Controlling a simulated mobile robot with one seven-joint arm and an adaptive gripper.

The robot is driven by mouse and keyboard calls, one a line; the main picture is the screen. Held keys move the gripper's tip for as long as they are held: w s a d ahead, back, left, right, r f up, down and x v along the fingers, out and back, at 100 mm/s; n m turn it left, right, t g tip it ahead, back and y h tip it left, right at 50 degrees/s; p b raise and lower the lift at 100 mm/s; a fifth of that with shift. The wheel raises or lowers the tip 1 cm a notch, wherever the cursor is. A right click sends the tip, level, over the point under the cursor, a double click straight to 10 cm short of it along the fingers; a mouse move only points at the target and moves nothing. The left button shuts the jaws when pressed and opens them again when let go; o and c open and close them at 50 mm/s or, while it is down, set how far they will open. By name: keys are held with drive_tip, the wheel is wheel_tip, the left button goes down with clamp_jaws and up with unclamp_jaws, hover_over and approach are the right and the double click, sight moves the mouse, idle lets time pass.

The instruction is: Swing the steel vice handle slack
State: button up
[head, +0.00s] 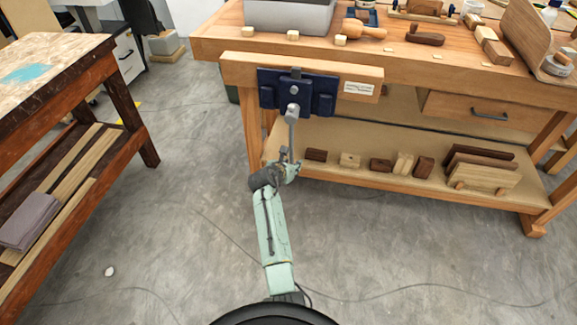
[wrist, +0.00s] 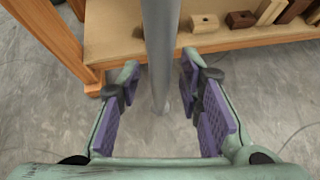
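The blue vice (head: 268,92) is mounted on the front edge of the wooden workbench. Its steel handle (head: 291,132) hangs down from the screw hub (head: 293,110), close to vertical. My gripper (head: 288,168) is at the handle's lower end, below the vice. In the wrist view, the grey steel handle (wrist: 161,45) comes down from the top edge and runs between the two purple-padded fingers of my gripper (wrist: 160,78). The fingers are open, with a visible gap on each side of the bar. The handle's lower tip in the head view is partly hidden by my gripper.
The lower shelf (head: 340,139) behind my gripper holds several wood blocks (head: 349,160). A bench leg (head: 252,130) stands to the left. A second workbench (head: 75,85) is at the far left. The concrete floor between them is mostly clear, with thin cables.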

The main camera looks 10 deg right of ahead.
drive_tip(key=v, duration=1.1)
drive_tip(key=shift+s+a+r, duration=0.2)
drive_tip(key=shift+s+r, duration=0.05)
drive_tip(key=shift+s, duration=0.05)
